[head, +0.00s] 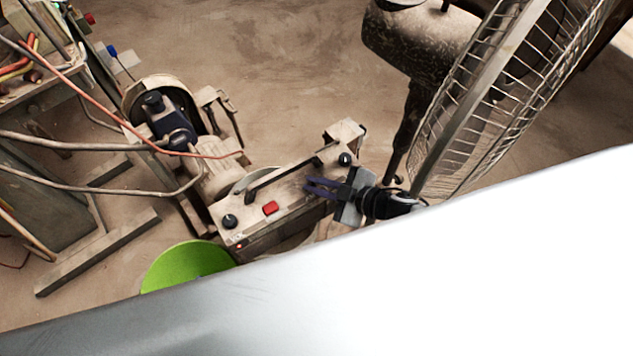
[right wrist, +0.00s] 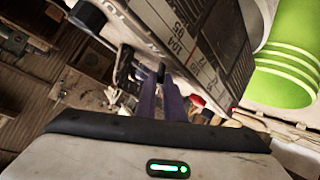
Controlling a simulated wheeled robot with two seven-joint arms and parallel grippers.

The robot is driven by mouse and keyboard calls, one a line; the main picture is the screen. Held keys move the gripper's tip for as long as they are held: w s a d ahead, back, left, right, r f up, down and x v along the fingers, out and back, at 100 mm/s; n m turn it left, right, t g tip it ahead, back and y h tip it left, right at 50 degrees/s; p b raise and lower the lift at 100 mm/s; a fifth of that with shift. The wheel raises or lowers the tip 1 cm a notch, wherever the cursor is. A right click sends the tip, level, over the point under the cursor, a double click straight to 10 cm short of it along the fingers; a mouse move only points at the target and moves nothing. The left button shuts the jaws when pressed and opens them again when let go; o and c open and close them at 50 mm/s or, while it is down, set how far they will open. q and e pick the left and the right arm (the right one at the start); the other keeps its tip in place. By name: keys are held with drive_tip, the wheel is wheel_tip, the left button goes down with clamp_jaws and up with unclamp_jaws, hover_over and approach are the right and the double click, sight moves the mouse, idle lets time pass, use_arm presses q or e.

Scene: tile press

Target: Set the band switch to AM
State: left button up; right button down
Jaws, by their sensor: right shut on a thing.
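The radio (head: 290,200) is a worn beige box with a dark carry handle, a black knob near each end and a red button (head: 270,208). In the right wrist view its dial panel (right wrist: 215,40) with printed marks shows close up. My right gripper (head: 322,188), with dark purple fingers, is at the radio's right part. In the right wrist view my fingers are shut on a small black piece (right wrist: 161,72), which looks like the band switch. The fingers hide most of it, and I cannot read its setting. My left gripper is not in view.
A green round container (head: 188,266) stands just left of the radio; it also shows in the right wrist view (right wrist: 290,60). A grinder-like machine (head: 175,130) and loose cables are at the left. A large caged fan (head: 500,90) stands close on the right.

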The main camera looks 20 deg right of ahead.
drive_tip(key=c, duration=2.1)
unclamp_jaws()
drive_tip(key=shift+s, duration=0.1)
drive_tip(key=p+v, duration=0.1)
drive_tip(key=v, duration=0.9)
drive_tip(key=shift+d+r+p, duration=0.1)
drive_tip(key=shift+p, duration=0.25)
drive_tip(key=s+m+h, duration=0.1)
drive_tip(key=s+m, duration=0.2)
drive_tip(key=s+a+m+h, duration=0.1)
drive_tip(key=s+m+h, duration=0.1)
drive_tip(key=s+m, duration=0.2)
drive_tip(key=s+a+f+m+g+h, duration=0.1)
drive_tip(key=s+m+h, duration=0.1)
drive_tip(key=s+m, duration=0.1)
drive_tip(key=shift+s+m, duration=0.15)
drive_tip(key=shift+m, duration=0.25)
